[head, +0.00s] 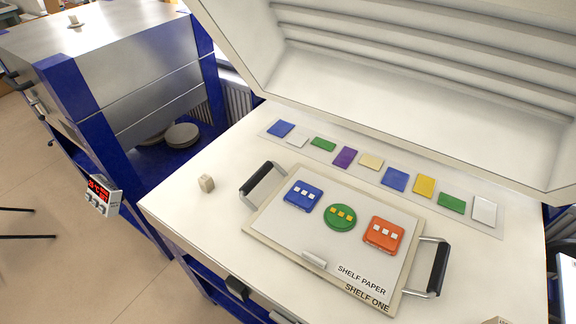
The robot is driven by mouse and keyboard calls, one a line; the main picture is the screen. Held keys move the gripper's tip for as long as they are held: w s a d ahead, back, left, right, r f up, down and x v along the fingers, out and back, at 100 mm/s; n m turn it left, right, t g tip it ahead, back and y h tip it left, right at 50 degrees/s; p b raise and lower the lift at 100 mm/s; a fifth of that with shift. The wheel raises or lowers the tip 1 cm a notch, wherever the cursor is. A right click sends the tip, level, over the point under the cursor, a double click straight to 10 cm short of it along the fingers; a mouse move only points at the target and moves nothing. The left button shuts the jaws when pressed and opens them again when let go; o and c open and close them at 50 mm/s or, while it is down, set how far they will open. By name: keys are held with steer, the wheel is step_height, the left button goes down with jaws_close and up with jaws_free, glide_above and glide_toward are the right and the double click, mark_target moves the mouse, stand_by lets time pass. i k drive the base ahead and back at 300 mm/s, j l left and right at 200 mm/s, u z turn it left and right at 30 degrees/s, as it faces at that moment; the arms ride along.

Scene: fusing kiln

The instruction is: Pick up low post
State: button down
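A small beige block (206,183), which looks like a low post, stands upright on the white kiln surface (215,225) near its left side. It stands apart from everything else, left of the shelf tray's black handle. The top of another pale piece (497,321) just shows at the bottom edge, mostly cut off, so I cannot tell its height. My gripper is not in view.
A shelf tray (262,233) with black handles holds blue, green and orange glass pieces and a white bar (314,260). Colored glass samples (345,157) lie behind it. The raised kiln lid (400,90) overhangs the back. The surface around the block is clear.

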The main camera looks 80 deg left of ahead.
mark_target(205, 182)
steer(key=u, duration=2.85)
steer(key=i+j+z, duration=0.1)
steer(key=j, duration=0.25)
steer(key=i+j, duration=0.25)
steer(key=j, duration=0.15)
steer(key=i+j+z, duration=0.15)
steer(key=j, duration=0.2)
steer(key=i+j, duration=0.15)
steer(key=j, duration=0.25)
steer(key=z, duration=0.05)
